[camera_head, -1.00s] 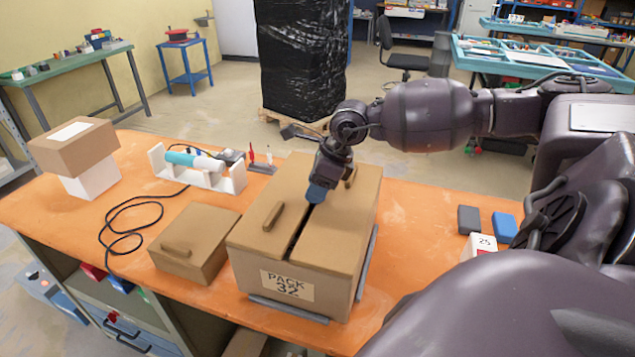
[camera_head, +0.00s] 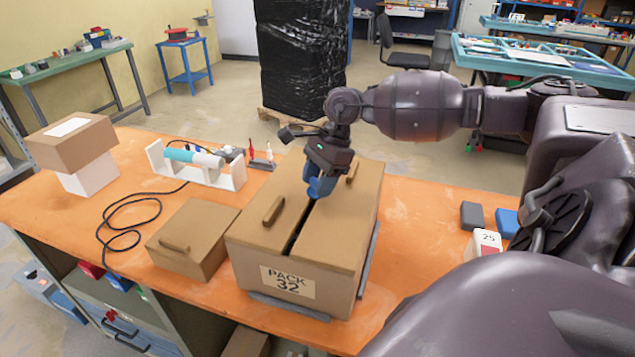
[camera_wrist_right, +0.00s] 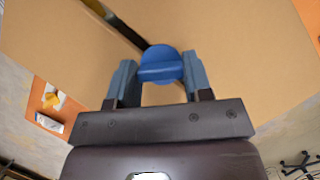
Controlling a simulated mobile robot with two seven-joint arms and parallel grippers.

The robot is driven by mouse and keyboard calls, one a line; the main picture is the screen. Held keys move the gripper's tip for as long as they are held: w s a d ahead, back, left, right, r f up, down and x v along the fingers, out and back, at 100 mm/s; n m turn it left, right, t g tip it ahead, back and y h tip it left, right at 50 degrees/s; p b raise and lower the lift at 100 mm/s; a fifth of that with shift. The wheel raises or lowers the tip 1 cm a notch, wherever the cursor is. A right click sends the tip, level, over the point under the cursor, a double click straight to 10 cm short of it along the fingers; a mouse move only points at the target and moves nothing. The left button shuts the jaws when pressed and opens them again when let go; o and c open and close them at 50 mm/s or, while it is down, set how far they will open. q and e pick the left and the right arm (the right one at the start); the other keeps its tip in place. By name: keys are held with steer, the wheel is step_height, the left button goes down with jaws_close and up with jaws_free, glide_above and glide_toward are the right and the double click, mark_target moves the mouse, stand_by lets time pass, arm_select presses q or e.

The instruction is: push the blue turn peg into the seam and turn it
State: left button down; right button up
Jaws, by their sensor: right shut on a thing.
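The cardboard box labelled PACK 32 (camera_head: 331,242) stands on the orange bench with two lid flaps. The dark seam (camera_head: 297,237) runs between the flaps. My right gripper (camera_head: 318,188) is over the seam near its far end, fingers pointing down. In the right wrist view the blue turn peg (camera_wrist_right: 160,66), with a round head and a raised grip bar, sits between the fingers, which are shut on it. The seam (camera_wrist_right: 122,27) leads up to the peg there. How deep the peg's lower end sits is hidden. My left gripper is not in view.
A smaller closed box (camera_head: 195,243) stands left of the big box. A white stand (camera_head: 225,182) holds a cylindrical tool, with a black cable (camera_head: 122,215) nearby. Grey (camera_head: 473,215) and blue blocks and a box marked 25 (camera_head: 485,241) lie on the right.

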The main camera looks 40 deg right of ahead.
steer(key=shift+n+g+b, duration=0.3)
steer(key=shift+n+b, duration=0.1)
steer(key=shift+n, duration=0.4)
steer(key=shift+w+f+n+g+b, duration=0.1)
steer(key=shift+n+g+b, duration=0.5)
steer(key=shift+n+b, duration=0.65)
steer(key=shift+n+g, duration=0.3)
steer(key=shift+n, duration=0.55)
steer(key=shift+n+g+b, duration=0.3)
steer(key=shift+n+b, duration=0.4)
steer(key=shift+n, duration=0.1)
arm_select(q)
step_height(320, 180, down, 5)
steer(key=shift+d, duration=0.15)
arm_select(e)
steer(key=shift+n+h, duration=0.3)
steer(key=shift+n, duration=0.1)
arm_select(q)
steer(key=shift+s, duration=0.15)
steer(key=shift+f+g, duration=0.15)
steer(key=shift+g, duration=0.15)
arm_select(e)
steer(key=o, duration=1.1)
